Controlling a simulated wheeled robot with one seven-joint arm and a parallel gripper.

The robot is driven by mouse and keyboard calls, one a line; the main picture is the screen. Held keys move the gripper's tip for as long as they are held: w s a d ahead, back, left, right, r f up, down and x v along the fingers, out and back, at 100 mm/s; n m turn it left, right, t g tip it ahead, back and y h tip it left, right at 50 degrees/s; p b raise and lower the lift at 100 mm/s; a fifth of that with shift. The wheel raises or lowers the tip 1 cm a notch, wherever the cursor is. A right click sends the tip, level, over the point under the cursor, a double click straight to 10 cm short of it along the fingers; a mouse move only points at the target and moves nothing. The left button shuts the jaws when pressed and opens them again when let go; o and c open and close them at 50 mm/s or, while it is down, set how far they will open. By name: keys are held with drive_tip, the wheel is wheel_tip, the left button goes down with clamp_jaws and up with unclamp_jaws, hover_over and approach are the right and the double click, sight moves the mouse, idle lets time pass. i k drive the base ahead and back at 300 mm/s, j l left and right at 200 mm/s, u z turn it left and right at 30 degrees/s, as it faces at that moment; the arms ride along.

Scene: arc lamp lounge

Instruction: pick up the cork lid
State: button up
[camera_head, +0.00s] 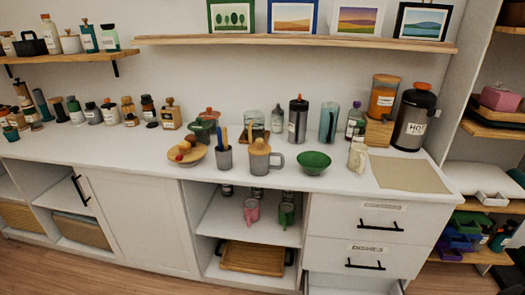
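A tan lid that looks like cork (260,147) sits on top of a grey mug (259,164) near the front of the white counter. The lid has a raised knob in its middle, and the mug's handle points right. My gripper is not in this view, so its distance from the lid cannot be seen.
Left of the mug stand a grey cup with blue-handled tools (224,159) and a wooden plate of food (187,156). A green bowl (314,162) is on the right. Jars and bottles line the back. A wooden shelf (300,41) hangs above. A beige mat (408,175) lies bare.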

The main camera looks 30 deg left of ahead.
sight(259, 149)
drive_tip(key=j+u, duration=0.15)
drive_tip(key=j, duration=0.35)
drive_tip(key=j+u, duration=0.15)
drive_tip(key=j, duration=0.4)
drive_tip(key=i+j+u, duration=0.15)
drive_tip(key=j, duration=0.35)
drive_tip(key=i+j+u, duration=0.3)
drive_tip(key=i+j, duration=0.15)
drive_tip(key=i+j+u, duration=0.3)
drive_tip(key=i, duration=0.35)
